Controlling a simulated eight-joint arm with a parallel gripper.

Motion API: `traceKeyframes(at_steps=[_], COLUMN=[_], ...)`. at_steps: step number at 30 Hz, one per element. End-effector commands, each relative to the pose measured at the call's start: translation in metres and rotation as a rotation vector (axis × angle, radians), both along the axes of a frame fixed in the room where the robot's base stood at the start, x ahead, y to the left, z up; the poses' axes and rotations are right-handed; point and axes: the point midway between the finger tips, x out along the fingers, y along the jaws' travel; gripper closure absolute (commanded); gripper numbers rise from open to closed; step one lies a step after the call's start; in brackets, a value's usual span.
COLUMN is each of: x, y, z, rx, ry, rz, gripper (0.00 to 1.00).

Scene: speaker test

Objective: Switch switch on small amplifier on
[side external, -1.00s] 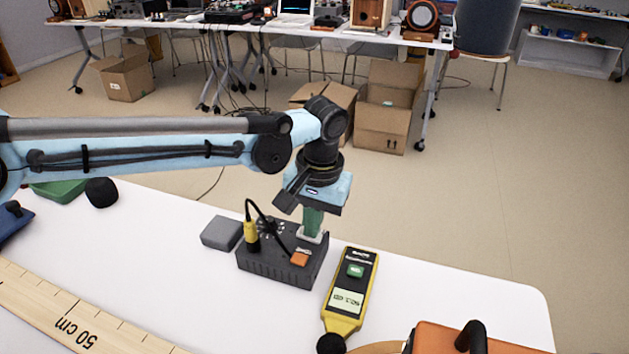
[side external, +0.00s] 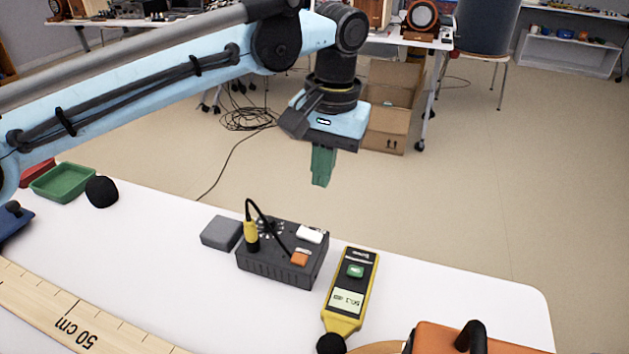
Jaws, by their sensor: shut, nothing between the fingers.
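The small amplifier (side external: 270,269) is a dark grey box on the white table, in the middle of the side external view. Its top carries a white rocker switch (side external: 309,235), an orange piece (side external: 300,258), a round dial (side external: 271,228) and a yellow plug (side external: 251,236) with a black cable. I cannot tell from this view which way the white switch is tipped. My gripper (side external: 320,183) has green fingers pointing down. It is shut and empty, in the air well above the amplifier, and touches nothing.
A yellow sound meter (side external: 347,300) lies just right of the amplifier. A grey block (side external: 221,233) sits to its left. A wooden ruler (side external: 85,322) lies at the front left, and an orange case (side external: 475,339) stands at the front right. A green tray (side external: 62,182) is at the far left.

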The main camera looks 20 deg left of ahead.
Motion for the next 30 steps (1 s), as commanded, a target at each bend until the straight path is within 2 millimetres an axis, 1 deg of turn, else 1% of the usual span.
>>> traceKeyframes(at_steps=[3, 9, 22, 24, 27, 30], x=[0.001, 0.0, 0.0, 0.0, 0.0, 0.0], y=[-0.002, -0.004, -0.003, 0.0, 0.01, 0.011], z=[0.011, 0.022, 0.024, 0.025, 0.026, 0.026], rx=[0.0, 0.0, 0.001, 0.011, 0.044, 0.052], ry=[0.0, 0.0, 0.0, 0.0, 0.0, 0.0], rz=[-0.001, -0.001, 0.0, 0.001, 0.003, 0.002], gripper=[1.0, 1.0, 1.0, 1.0, 1.0, 1.0])
